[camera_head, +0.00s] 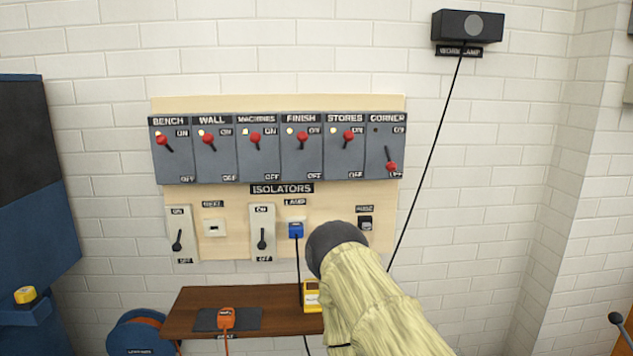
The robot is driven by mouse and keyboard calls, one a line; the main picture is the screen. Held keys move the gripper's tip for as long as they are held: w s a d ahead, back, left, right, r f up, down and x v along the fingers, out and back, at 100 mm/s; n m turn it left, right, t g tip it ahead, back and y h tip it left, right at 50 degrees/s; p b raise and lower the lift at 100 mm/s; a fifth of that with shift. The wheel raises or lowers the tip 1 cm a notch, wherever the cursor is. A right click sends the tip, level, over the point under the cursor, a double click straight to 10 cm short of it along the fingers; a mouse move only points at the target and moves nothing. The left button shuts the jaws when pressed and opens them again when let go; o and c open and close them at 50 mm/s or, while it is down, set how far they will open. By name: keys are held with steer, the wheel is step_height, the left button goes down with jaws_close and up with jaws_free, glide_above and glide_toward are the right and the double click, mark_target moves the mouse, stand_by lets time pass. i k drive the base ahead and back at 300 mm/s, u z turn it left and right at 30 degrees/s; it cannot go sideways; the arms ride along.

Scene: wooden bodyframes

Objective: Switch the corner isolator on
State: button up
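The corner isolator (386,148) is the rightmost grey box in the upper row of the wall panel. Its red-knobbed lever (391,166) points down to the OFF mark, and its small indicator is dark. The other isolators, such as the stores isolator (338,161), have their red knobs up near ON and lit indicators. My arm rises from the bottom, and its dark rounded end lies below and left of the corner isolator in the picture. My gripper's fingers do not show; they may be hidden behind the arm.
Below the isolators are two black-levered switches (179,233) (262,236) and a blue lamp plug (296,230) with a cable. A brown shelf (190,317) stands below. A black cord hangs from the work lamp box (468,26), passing close to the panel's right edge.

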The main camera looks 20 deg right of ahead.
mark_target(390, 166)
steer(key=u, duration=2.35)
steer(key=k, duration=0.9)
steer(key=z, duration=1.85)
